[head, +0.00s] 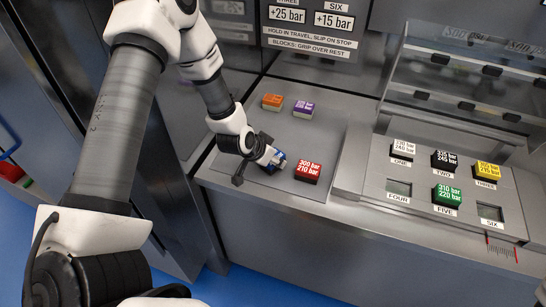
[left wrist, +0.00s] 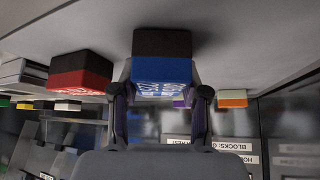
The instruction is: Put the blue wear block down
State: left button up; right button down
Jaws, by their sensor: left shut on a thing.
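The blue wear block (head: 279,157) is at the end of my left arm, low over the left grey worktop, just left of the red block. In the left wrist view the blue block (left wrist: 162,70) sits between the two fingers of my left gripper (left wrist: 160,100), which is shut on it. Its dark base faces the worktop; I cannot tell whether it touches. My gripper also shows in the head view (head: 267,155) and partly hides the block. My right gripper is not in view.
A red block (head: 308,171) stands close on the right. An orange block (head: 272,101) and a purple block (head: 303,108) stand farther back. The numbered panel (head: 420,204) at the right holds white, black, yellow and green blocks; slots FOUR and SIX are empty. The worktop's front edge is near.

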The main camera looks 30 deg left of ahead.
pick_arm(q)
jog(key=shift+f, duration=0.2)
jog(key=o, duration=1.3)
jog(key=shift+r, duration=0.1)
jog(key=shift+r, duration=0.25)
jog(key=p+v, duration=0.4)
jog(key=v, duration=0.7)
jog(key=s+d+f+g, duration=0.2)
jog(key=s+d+f, duration=0.1)
jog(key=s+f, duration=0.3)
jog(key=s+d+f+n+g, duration=0.1)
jog(key=s+d+f+g, duration=0.1)
jog(key=s+f, duration=0.4)
jog(key=s+d+f+n+g+y, duration=0.1)
jog(key=s+d+f+g, duration=0.2)
jog(key=s+f, duration=0.3)
jog(key=shift+s+d+f, duration=0.1)
jog(key=shift+s+d, duration=0.05)
jog(key=shift+s, duration=0.55)
jog(key=shift+s+d+f, duration=0.1)
jog(key=shift+s+d, duration=0.1)
jog(key=shift+s, duration=0.5)
jog(key=shift+s+d+f, duration=0.1)
jog(key=shift+s+d, duration=0.05)
jog(key=shift+s, duration=0.55)
